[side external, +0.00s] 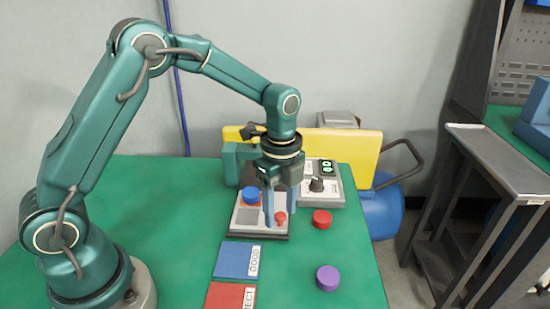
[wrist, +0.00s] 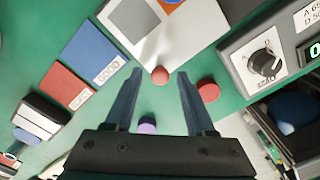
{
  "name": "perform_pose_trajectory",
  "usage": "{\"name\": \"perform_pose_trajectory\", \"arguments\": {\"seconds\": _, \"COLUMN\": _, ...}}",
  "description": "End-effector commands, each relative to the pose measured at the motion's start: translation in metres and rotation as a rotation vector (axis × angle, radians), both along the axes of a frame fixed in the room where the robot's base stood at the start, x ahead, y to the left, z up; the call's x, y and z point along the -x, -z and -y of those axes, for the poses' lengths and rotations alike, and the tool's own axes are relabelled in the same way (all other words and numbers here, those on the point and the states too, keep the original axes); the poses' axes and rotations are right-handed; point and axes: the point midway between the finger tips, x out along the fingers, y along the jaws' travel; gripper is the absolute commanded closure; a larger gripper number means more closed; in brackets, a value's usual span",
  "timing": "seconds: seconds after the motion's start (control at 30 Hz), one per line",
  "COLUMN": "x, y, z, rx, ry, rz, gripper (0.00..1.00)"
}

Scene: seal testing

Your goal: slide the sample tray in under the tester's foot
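The sample tray (side external: 240,228) is a pale plate over a dark base, with a red knob (side external: 280,217) at its near right corner. A blue round sample (side external: 251,196) sits on an orange square on it, beside an empty grey square. The teal tester (side external: 232,160) stands behind the tray; its foot is hidden or cannot be made out. My gripper (side external: 281,218) points down, its fingers apart around the knob's place. In the wrist view the knob (wrist: 160,76) shows between the open fingertips (wrist: 159,74), with a gap on each side.
A control box (side external: 322,185) with a dial and green display stands right of the tester. A red disc (side external: 322,219) and a purple disc (side external: 328,278) lie right of the tray. A blue GOOD pad (side external: 233,261) and red REJECT pad (side external: 228,296) lie in front.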

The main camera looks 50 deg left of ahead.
Motion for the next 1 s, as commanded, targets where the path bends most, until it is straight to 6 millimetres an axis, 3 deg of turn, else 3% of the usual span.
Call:
{"name": "perform_pose_trajectory", "arguments": {"seconds": 0.03, "x": 0.0000, "y": -0.0002, "z": 0.0000, "rx": 0.000, "ry": 0.000, "rz": 0.000, "gripper": 0.68}}
{"name": "perform_pose_trajectory", "arguments": {"seconds": 0.1, "x": 0.0000, "y": -0.0002, "z": 0.0000, "rx": 0.000, "ry": 0.000, "rz": 0.000, "gripper": 0.95}}
{"name": "perform_pose_trajectory", "arguments": {"seconds": 0.13, "x": 0.0000, "y": -0.0003, "z": 0.0000, "rx": 0.000, "ry": 0.000, "rz": 0.000, "gripper": 1.00}}
{"name": "perform_pose_trajectory", "arguments": {"seconds": 1.0, "x": -0.0002, "y": -0.0009, "z": -0.0001, "rx": 0.000, "ry": 0.000, "rz": 0.001, "gripper": 1.00}}
